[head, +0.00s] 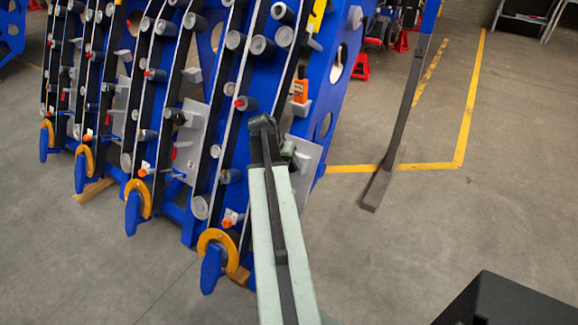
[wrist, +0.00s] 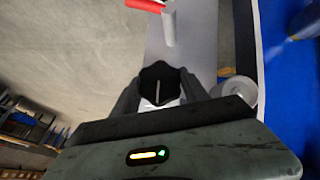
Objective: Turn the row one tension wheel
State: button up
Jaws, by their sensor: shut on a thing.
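In the head view my gripper (head: 290,150) is mostly hidden behind my arm, at the grey plate (head: 310,160) on the nearest blue row. The wheel itself is hidden there. I cannot tell how far it is turned.
A pale roller (wrist: 238,92) is close to the right finger. Blue rows with rollers and orange rings (head: 217,240) fill the left. Open concrete floor (head: 420,220) lies to the right, with a leaning dark bar (head: 395,140).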

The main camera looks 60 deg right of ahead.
jog(key=shift+f, duration=0.1)
jog(key=n+g+b, duration=0.2)
jog(key=n, duration=0.1)
jog(key=shift+w+f+g+h+b, duration=0.15)
jog(key=shift+g+h+b, duration=0.2)
jog(key=shift+g+h, duration=0.05)
jog(key=shift+a+n+g+h+b, duration=0.1)
jog(key=shift+n+g+h+b, duration=0.5)
jog(key=shift+n+b, duration=0.45)
jog(key=o, duration=1.4)
jog(key=shift+r, duration=0.2)
